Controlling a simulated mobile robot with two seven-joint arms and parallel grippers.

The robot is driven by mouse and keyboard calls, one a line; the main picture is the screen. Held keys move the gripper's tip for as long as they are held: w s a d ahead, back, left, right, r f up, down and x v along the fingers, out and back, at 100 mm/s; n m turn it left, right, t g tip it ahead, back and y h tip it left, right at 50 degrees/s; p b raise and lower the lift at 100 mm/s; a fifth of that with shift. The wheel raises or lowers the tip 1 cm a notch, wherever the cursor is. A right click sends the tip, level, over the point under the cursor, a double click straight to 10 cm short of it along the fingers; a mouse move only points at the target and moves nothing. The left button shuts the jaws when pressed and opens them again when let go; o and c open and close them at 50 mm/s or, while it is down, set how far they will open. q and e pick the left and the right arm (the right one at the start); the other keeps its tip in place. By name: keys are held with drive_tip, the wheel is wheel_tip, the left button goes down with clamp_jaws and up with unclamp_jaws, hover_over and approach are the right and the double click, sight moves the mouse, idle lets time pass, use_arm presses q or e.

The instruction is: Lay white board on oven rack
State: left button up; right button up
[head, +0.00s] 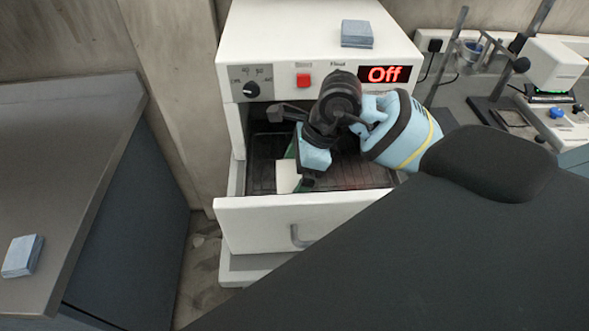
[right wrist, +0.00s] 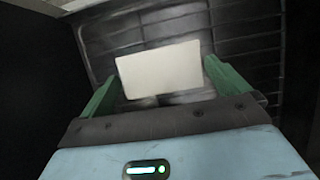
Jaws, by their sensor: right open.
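The white board (head: 287,177) is a small pale rectangle low in the open oven drawer, at its left side in the head view. In the right wrist view the board (right wrist: 160,70) shows flat against the dark oven rack (right wrist: 245,42), between the green fingers. My right gripper (head: 292,158) reaches down into the drawer with its jaws open around the board. Whether a finger touches the board, I cannot tell. The rack (head: 350,176) lies in the drawer, partly hidden by my right arm. My left gripper is not in view.
The white oven (head: 290,33) has a display reading Off and a red switch. Its drawer front (head: 270,222) is pulled out. A blue-grey cloth stack (head: 357,33) sits on top; another (head: 22,256) lies on the left table (head: 75,130). Lab equipment (head: 553,65) stands at right.

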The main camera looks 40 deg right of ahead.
drive_tip(key=v, duration=1.2)
drive_tip(key=shift+r, duration=0.15)
